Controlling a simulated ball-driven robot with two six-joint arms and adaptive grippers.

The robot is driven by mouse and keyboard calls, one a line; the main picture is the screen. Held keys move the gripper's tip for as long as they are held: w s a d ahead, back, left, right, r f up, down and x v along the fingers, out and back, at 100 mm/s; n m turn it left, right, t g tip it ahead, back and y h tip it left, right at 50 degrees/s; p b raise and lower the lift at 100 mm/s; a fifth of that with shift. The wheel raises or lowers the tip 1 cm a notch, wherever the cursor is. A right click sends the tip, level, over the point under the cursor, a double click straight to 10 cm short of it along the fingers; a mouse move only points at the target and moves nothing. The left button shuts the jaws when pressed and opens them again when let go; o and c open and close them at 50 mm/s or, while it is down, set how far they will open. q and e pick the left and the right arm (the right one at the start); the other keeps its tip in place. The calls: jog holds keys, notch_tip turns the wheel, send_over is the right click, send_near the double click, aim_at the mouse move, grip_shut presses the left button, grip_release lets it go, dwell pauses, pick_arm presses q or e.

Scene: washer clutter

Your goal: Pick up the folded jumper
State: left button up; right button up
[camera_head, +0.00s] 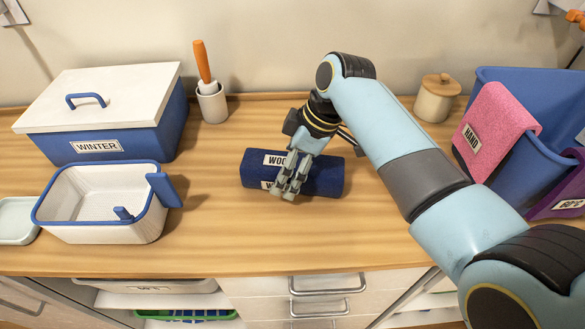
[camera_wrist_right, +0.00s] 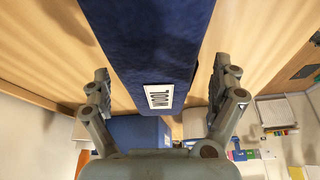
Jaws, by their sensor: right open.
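The folded jumper (camera_head: 325,176) is a dark blue bundle lying on the wooden counter, with white labels; one reads "WOO" before my fingers cover the rest. My right gripper (camera_head: 287,188) is over its left half, fingers pointing down. In the right wrist view the jumper (camera_wrist_right: 150,45), with its "WOOL" label, lies between the spread fingers of the right gripper (camera_wrist_right: 163,85). Gaps show on both sides, so the gripper is open and not closed on it. The fingers hide part of the jumper in the head view. My left gripper is not in view.
On the left are a blue "WINTER" box (camera_head: 150,134) with a white lid and an open white basket (camera_head: 100,220). A brush holder (camera_head: 212,104) and a lidded jar (camera_head: 436,102) stand behind. A blue bin (camera_head: 520,95) with a pink cloth (camera_head: 492,122) is right. Counter before the jumper is clear.

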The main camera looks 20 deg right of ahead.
jog(key=shift+x, duration=0.8)
jog(key=shift+d+r, duration=0.1)
jog(key=c, duration=1.5)
